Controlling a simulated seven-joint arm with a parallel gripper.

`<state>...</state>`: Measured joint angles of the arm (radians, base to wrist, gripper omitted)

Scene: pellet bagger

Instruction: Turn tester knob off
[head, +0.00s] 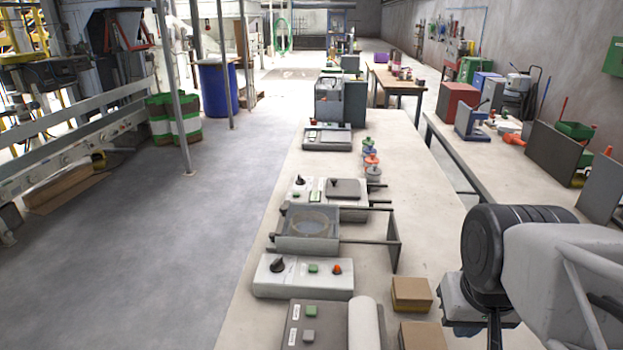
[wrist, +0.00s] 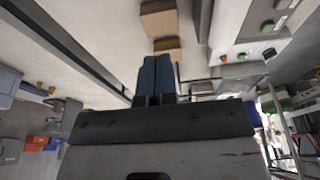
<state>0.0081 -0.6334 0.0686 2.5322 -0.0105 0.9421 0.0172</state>
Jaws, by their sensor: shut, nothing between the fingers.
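In the head view, a pale grey tester box (head: 303,284) sits on the bench with a black knob (head: 277,265) at its left, a green button (head: 313,268) and an orange-red knob (head: 337,268). Farther back, another pale unit (head: 312,205) also has a black knob (head: 299,181). Which of them is the task's tester, I cannot tell. My gripper shows in the wrist view (wrist: 157,62), its two bluish fingers together and empty. It is apart from the knobs, over the right side of the bench. The knob's exact pointer angle is too small to read.
Brown boxes (head: 411,294) stand on the bench by my arm. A grey unit with a white roll (head: 366,323) is at the near edge. A framed sieve-like tray (head: 309,227) with projecting bars stands behind the tester box. Small coloured weights (head: 370,160) stand farther back.

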